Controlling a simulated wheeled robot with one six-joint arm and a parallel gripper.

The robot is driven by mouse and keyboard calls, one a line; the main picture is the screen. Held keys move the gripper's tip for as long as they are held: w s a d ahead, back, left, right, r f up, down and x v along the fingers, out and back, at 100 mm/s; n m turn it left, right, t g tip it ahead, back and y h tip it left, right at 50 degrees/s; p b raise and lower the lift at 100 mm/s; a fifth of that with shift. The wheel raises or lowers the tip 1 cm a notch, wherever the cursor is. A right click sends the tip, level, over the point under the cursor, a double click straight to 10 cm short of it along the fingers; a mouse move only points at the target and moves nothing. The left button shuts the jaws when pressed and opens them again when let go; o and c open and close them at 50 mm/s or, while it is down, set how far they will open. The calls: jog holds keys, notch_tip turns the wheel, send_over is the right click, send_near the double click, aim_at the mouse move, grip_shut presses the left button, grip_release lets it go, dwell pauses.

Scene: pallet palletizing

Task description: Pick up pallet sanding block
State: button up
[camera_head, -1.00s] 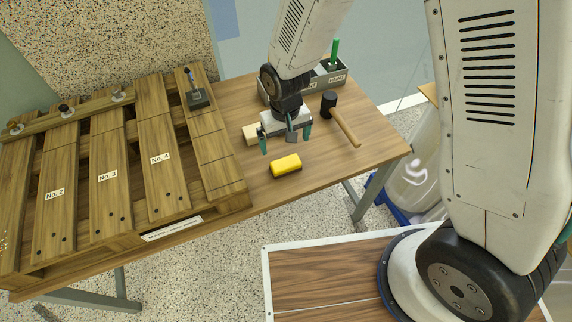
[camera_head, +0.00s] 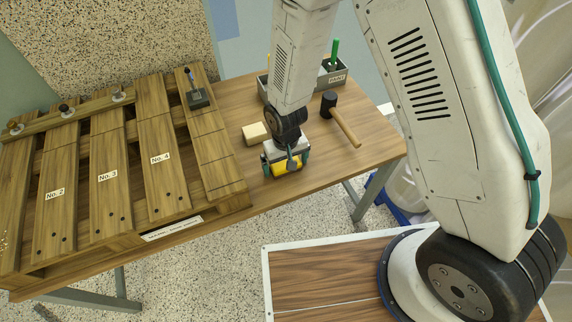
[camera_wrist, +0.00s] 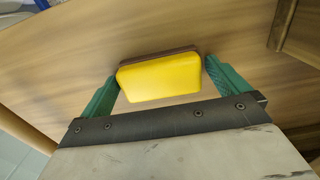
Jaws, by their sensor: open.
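The yellow sanding block (camera_head: 287,170) lies on the wooden table, right of the pallet. My gripper (camera_head: 286,168) is directly over it and hides part of it. In the wrist view the yellow block (camera_wrist: 160,78) shows a darker brown edge along its far side. The green fingers of my gripper (camera_wrist: 160,85) are open, one on each side of the block.
A wooden pallet (camera_head: 163,172) with numbered slats fills the table's left. A pale wood block (camera_head: 256,133) lies just behind the gripper. A black-headed mallet (camera_head: 343,122) lies to the right, and a grey bin labelled PAINT (camera_head: 334,77) stands behind. The table's front edge is close.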

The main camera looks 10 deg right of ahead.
jog(key=c, duration=0.9)
jog(key=shift+r, duration=0.1)
